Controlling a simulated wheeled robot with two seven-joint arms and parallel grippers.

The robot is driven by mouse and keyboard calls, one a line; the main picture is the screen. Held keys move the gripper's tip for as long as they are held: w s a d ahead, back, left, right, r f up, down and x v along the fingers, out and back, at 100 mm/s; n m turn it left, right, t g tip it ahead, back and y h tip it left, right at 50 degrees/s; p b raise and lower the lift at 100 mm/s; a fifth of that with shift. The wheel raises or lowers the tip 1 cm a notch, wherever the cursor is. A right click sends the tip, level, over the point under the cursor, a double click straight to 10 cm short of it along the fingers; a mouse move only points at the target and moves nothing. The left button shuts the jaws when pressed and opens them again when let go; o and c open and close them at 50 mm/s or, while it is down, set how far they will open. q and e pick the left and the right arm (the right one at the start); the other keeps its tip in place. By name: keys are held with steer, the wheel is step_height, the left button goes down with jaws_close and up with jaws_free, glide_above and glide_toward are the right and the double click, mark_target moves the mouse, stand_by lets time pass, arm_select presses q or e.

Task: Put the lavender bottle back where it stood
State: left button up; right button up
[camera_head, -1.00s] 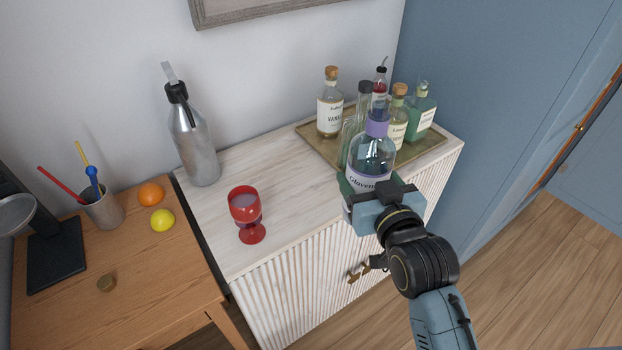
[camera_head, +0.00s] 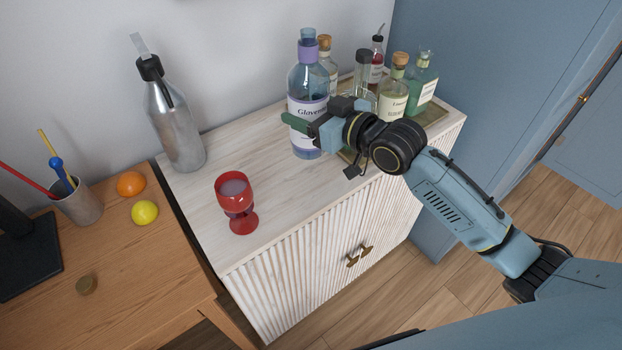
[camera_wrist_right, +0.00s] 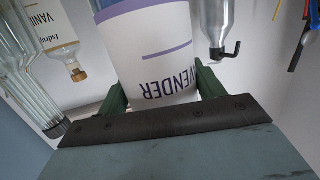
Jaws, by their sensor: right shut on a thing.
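In the right wrist view the bottle's label (camera_wrist_right: 155,50), reading "VENDER", fills the space between the green fingers (camera_wrist_right: 160,95). My left gripper is not in view.
On the tray stand a vanilla bottle (camera_head: 325,62), a clear bottle (camera_head: 363,75), a red bottle (camera_head: 377,62), a cream-labelled bottle (camera_head: 394,98) and a green bottle (camera_head: 422,85). A red goblet (camera_head: 237,195) and a metal siphon (camera_head: 174,125) stand left, with bare cabinet top between.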

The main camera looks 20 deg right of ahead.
mark_target(311, 146)
steer(key=shift+w+d, duration=0.2)
steer(key=shift+w, duration=0.05)
step_height(311, 146, down, 5)
steer(key=shift+f+b, duration=0.1)
steer(key=shift+b, duration=0.3)
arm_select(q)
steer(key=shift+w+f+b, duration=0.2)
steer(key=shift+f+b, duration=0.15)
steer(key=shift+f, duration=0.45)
arm_select(e)
steer(key=shift+w+f, duration=0.1)
steer(key=shift+f, duration=2.15)
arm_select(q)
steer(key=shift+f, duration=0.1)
arm_select(e)
steer(key=shift+f, duration=0.15)
steer(key=o, duration=1.1)
steer(key=shift+f, duration=0.25)
steer(key=o, duration=0.5)
steer(key=shift+r, duration=0.25)
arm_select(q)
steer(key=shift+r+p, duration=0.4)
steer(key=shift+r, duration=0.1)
arm_select(e)
steer(key=v, duration=1.2)
